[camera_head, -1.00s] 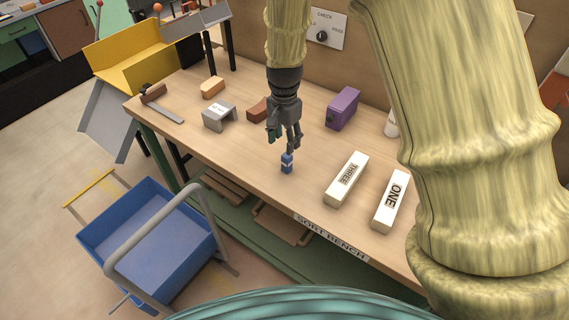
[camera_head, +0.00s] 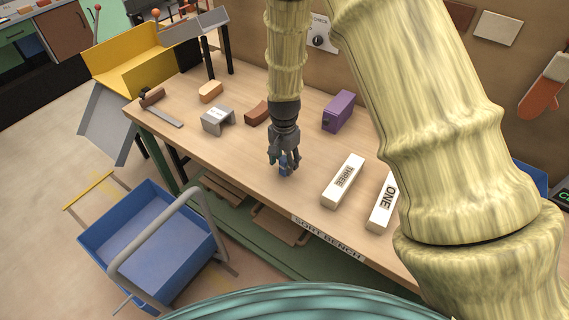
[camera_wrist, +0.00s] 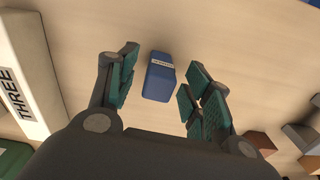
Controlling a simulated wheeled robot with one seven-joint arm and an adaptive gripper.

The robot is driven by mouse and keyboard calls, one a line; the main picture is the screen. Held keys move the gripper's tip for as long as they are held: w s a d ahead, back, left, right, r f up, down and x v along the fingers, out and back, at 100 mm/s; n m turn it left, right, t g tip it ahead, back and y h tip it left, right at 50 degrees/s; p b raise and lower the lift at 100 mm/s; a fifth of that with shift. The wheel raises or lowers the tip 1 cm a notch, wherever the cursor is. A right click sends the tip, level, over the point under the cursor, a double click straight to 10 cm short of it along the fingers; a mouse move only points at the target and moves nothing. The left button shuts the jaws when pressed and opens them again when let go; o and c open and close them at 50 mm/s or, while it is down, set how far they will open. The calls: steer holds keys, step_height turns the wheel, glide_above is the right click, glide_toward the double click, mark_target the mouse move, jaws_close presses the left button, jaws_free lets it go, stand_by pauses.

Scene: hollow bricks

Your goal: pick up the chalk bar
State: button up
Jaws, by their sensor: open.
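A small blue block with a pale label band, most likely the chalk bar (camera_wrist: 158,83), lies on the wooden bench. Its label is too small to read for certain. In the wrist view it sits between the two sides of my gripper (camera_wrist: 161,78), with a gap on each side. My gripper (camera_head: 284,170) is open and points down at the bench. In the head view its fingers surround the chalk bar and partly hide it.
White bars marked THREE (camera_head: 343,181) and ONE (camera_head: 383,203) lie to the right on the bench. A blue cart (camera_head: 150,235) stands in front on the floor.

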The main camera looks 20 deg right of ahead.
mark_target(285, 167)
steer(key=shift+s+f+p, duration=0.1)
steer(key=shift+f+p, duration=0.35)
steer(key=shift+f, duration=1.05)
steer(key=c, duration=1.1)
steer(key=shift+r, duration=0.15)
steer(key=shift+r+b, duration=0.85)
steer(key=shift+r, duration=0.3)
steer(key=s+b, duration=0.1)
steer(key=s, duration=0.4)
steer(key=s+r+b, duration=0.1)
steer(key=s+b, duration=0.1)
steer(key=s, duration=0.3)
steer(key=s+r+b, duration=0.1)
steer(key=s+b, duration=0.1)
steer(key=s, duration=0.4)
steer(key=shift+d+r, duration=0.2)
steer(key=shift+r, duration=0.05)
